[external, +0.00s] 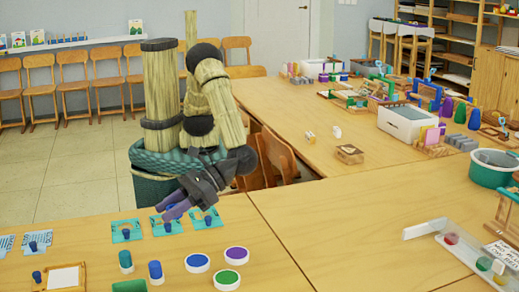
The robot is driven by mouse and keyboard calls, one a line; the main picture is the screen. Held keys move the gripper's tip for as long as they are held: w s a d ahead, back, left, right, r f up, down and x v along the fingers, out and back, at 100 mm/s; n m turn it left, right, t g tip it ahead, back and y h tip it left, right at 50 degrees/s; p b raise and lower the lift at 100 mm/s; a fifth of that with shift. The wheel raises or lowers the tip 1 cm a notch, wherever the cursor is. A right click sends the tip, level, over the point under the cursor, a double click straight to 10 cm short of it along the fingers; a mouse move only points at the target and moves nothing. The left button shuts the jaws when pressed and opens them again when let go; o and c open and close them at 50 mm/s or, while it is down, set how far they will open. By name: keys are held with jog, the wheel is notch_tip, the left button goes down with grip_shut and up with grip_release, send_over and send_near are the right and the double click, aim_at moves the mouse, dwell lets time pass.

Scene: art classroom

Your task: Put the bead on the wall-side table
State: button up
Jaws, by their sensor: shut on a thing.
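My gripper (172,209) reaches down to the lower left, low over the front left table (80,222), beside the teal cards. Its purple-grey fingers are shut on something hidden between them. I cannot make out the bead in this view. The long table at the back (275,100) runs toward the wall and shelves; I take it as the wall-side table, though the picture does not settle this. Its near left part is bare.
Teal cards with blue pieces (126,231), blue cylinders (155,272), and round blue, purple and green-topped pots (227,281) stand around my gripper. A wooden block (349,153) lies on the back table. Wooden chairs (277,158) stand between the tables. A teal tub (491,169) is at right.

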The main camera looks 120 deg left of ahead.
jog(key=s+d+r+m+g+y, duration=0.2)
jog(key=s+d, duration=0.1)
jog(key=s, duration=0.4)
send_over(148, 260)
notch_tip(148, 260, down, 5)
notch_tip(148, 260, down, 6)
jog(key=shift+f, duration=0.1)
dwell(0.4)
jog(key=shift+f, duration=1.9)
jog(key=shift+f+b, duration=0.2)
jog(key=shift+b, duration=0.25)
